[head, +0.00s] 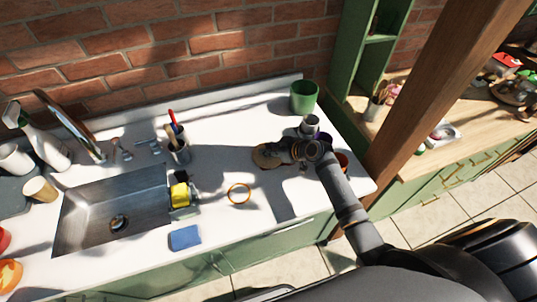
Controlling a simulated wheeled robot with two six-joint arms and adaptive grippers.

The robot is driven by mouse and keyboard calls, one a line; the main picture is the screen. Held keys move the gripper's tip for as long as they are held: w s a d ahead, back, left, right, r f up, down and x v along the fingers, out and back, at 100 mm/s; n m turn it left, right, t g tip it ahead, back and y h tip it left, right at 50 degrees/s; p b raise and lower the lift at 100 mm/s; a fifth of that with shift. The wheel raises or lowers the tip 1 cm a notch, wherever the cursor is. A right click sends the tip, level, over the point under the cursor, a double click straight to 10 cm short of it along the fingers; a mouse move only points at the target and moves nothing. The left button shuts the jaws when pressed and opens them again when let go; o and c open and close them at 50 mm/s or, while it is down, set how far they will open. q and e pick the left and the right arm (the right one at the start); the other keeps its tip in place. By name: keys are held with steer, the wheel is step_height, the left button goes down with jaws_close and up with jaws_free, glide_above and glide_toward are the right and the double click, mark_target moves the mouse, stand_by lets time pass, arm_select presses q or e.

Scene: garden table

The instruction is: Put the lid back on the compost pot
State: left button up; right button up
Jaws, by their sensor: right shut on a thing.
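The green pot (303,97), the likely compost pot, stands upright and open-topped at the back right of the white counter. A round, flat brown disc (264,156), which looks like the lid, is at the tip of my right gripper (278,152). The gripper is shut on the disc's edge, in front and to the left of the pot. The gripper hides part of the disc, and I cannot tell whether it touches the counter. The disc is apart from the pot. My left gripper is out of view.
A white cup (311,123), a purple item (325,137) and a terracotta pot (343,160) stand close around my right arm. A wooden ring (239,193), a blue sponge (185,237) and a utensil holder (178,150) lie left, near the sink (100,205). A wooden post (440,90) rises right.

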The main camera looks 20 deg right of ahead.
steer(key=shift+f, duration=0.15)
jaws_close()
steer(key=shift+r+b, duration=0.35)
steer(key=shift+r, duration=0.05)
steer(key=r, duration=0.1)
steer(key=r+b, duration=0.1)
steer(key=r, duration=0.1)
steer(key=shift+s+d, duration=0.1)
steer(key=shift+s, duration=0.3)
steer(key=s+r+b, duration=0.1)
steer(key=s+r, duration=0.8)
steer(key=s, duration=0.4)
steer(key=shift+s+a+r, duration=0.15)
steer(key=shift+a+r, duration=0.05)
steer(key=shift+a, duration=0.1)
